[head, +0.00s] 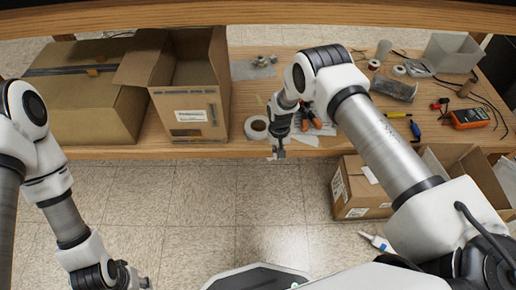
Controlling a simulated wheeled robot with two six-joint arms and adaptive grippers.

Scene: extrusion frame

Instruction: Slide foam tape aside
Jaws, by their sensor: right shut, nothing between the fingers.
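A white tape roll (256,127), which looks like the foam tape, lies on the wooden table near its front edge, just right of the open cardboard box. My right gripper (279,153) points down at the front edge of the table, to the right of the roll and apart from it in the picture. It is shut and empty. Its height against the table top is hard to judge. My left gripper (143,282) is low at the bottom left, in front of the table and far from the roll. Its fingers are too small to read.
An open cardboard box (187,117) stands left of the roll, with a larger box (75,105) beyond it. Orange-handled tools (312,116) lie right of my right gripper. A multimeter (469,118) and a white bin (452,53) are at the right.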

